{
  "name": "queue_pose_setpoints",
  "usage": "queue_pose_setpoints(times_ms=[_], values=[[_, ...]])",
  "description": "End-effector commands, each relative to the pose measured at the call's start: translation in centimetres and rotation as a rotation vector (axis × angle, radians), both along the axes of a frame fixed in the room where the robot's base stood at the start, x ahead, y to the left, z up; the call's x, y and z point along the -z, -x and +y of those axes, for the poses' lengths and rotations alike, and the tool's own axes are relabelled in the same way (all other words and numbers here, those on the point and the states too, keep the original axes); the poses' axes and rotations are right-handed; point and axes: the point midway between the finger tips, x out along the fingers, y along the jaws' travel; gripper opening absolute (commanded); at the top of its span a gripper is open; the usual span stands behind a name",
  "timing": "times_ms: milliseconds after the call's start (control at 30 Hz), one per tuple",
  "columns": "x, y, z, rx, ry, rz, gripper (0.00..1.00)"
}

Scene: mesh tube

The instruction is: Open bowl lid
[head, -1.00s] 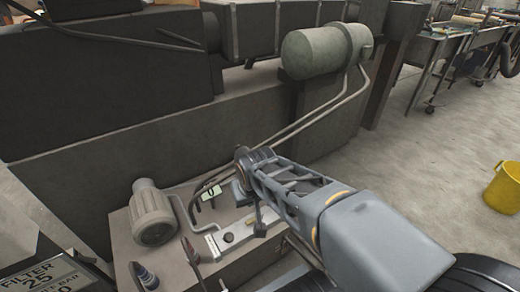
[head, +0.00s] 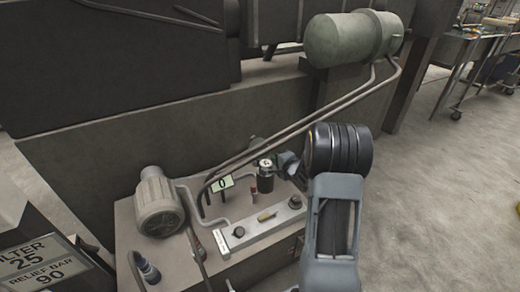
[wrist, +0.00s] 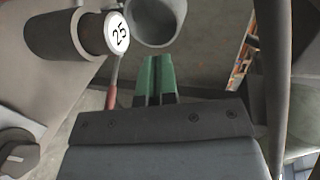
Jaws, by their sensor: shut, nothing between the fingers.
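In the wrist view my gripper (wrist: 155,78) shows two green fingers side by side, shut with nothing between them. Just past the fingertips is a round grey bowl-like part (wrist: 152,38); I cannot tell whether its lid is open or shut, or whether the fingers touch it. In the head view a small dark canister with a pale marked top (head: 265,178) stands on the power unit. My fingertips are not clear there.
A metal block (head: 262,226) with knobs, a motor (head: 158,205), a small red part (head: 253,190) and bent pipes crowd the box top. A green tank (head: 350,38) is above. A sign (head: 45,262) reads 25 and 90. Open floor lies at right.

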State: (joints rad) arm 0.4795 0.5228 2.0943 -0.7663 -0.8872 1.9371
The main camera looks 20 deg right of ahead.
Motion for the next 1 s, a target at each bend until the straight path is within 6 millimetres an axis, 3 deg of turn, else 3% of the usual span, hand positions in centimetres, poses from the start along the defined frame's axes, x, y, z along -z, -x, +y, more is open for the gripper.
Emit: queue_pose_setpoints(times_ms=[400,600,1000], values=[[2.4,-7.3,1.0,-0.003,-0.003,-0.002,0.0],[2.7,-10.2,1.4,-0.004,-0.001,-0.002,0.0],[2.3,-12.6,1.6,-0.002,-0.002,-0.001,0.0]])
